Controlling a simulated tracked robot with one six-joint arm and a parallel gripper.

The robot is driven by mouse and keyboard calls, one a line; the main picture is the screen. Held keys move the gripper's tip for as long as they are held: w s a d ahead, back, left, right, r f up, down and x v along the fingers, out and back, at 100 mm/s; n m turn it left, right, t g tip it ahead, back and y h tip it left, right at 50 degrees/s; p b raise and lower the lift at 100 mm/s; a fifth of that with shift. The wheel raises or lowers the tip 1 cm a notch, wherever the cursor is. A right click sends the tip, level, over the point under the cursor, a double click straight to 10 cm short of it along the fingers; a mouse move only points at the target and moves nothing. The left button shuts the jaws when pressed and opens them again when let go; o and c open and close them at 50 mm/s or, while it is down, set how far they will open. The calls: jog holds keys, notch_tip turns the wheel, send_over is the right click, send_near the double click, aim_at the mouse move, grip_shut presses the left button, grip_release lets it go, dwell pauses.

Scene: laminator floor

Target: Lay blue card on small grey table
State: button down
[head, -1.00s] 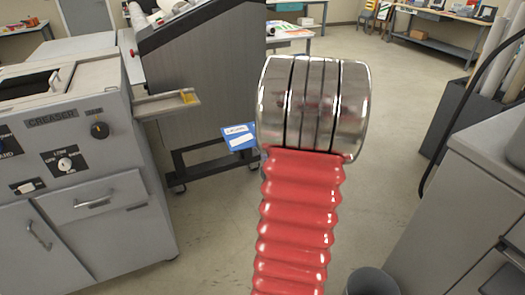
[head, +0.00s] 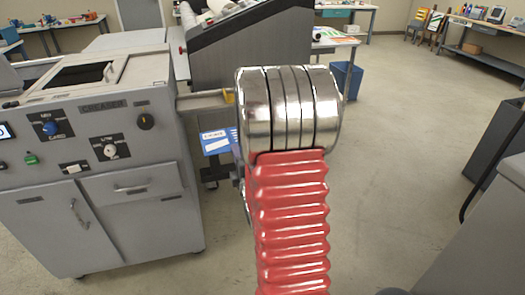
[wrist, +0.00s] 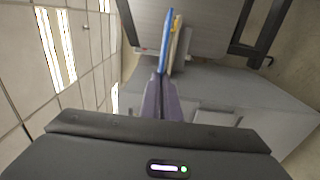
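The blue card (head: 217,141) has white label patches and shows to the left of my arm in the head view. In the wrist view the blue card (wrist: 166,42) is seen edge-on, standing out from between the fingers of my gripper (wrist: 163,84). The fingers are closed on its near end. In the head view my gripper is mostly hidden behind my red and silver arm. The card is in the air beside the creaser. I cannot tell which surface in view is the small grey table.
The grey creaser (head: 95,150) stands close on the left, its tray (head: 200,101) reaching towards the card. A dark grey machine (head: 235,50) is behind. A blue bin (head: 346,82) stands further back. Benches line the right wall, and a grey cabinet is near right. The middle floor is clear.

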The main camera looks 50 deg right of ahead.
jog(key=w+a+f+n+t+y, duration=0.1)
jog(key=w+a+n+y, duration=0.2)
jog(key=a, duration=1.3)
jog(key=w+a+f+n+t+y, duration=0.1)
jog(key=w+a+y, duration=0.4)
jog(key=a, duration=1.2)
jog(key=w+f+n, duration=0.1)
jog(key=w, duration=0.2)
jog(key=shift+a+f+n+y, duration=0.2)
jog(key=shift+n+y, duration=0.2)
